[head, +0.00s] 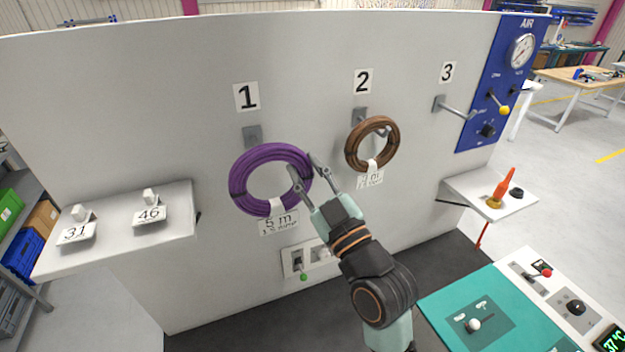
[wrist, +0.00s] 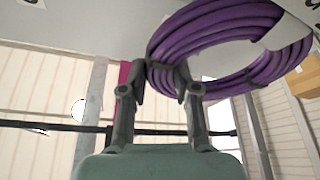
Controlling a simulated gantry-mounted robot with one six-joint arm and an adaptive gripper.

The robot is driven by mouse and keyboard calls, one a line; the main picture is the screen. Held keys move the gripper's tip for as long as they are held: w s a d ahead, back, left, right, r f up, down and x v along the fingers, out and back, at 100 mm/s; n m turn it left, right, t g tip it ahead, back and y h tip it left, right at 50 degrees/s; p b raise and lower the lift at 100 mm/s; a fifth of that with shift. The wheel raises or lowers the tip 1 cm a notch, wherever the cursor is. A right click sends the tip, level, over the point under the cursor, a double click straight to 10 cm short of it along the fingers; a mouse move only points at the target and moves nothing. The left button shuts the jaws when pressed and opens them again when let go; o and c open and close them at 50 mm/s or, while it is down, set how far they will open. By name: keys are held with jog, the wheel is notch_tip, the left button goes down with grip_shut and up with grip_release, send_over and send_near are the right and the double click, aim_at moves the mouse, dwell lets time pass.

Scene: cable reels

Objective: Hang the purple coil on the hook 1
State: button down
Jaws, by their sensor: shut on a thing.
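The purple coil (head: 240,186) is upright in front of the white panel, just below the number 1 sign. Its tag reads "5 m" and hangs at its bottom. Hook 1 (head: 252,134) shows its grey plate right above the coil's top edge; its peg is hidden, so I cannot tell if the coil is on it. My gripper (head: 304,172) is shut on the coil's right side, with one finger inside the ring and one outside. In the wrist view the purple coil (wrist: 215,28) passes between the fingertips of my gripper (wrist: 163,80).
A brown coil (head: 350,150) hangs on hook 2, close to the right. Hook 3 (head: 455,108) is empty. A shelf (head: 180,225) with two number tags stands left, and a small shelf (head: 485,188) with an orange item right. A switch box (head: 288,262) is below.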

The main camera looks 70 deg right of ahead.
jog(key=w+d+f+b, duration=0.2)
jog(key=w+d+b, duration=0.2)
jog(key=w+d, duration=0.1)
jog(key=shift+w+d+f, duration=0.3)
jog(key=shift+w+d, duration=0.05)
jog(key=shift+d, duration=0.5)
dwell(0.3)
jog(key=c, duration=0.8)
grip_release()
jog(key=shift+o, duration=0.4)
jog(key=shift+f, duration=0.1)
jog(key=o, duration=0.6)
jog(key=shift+a, duration=0.1)
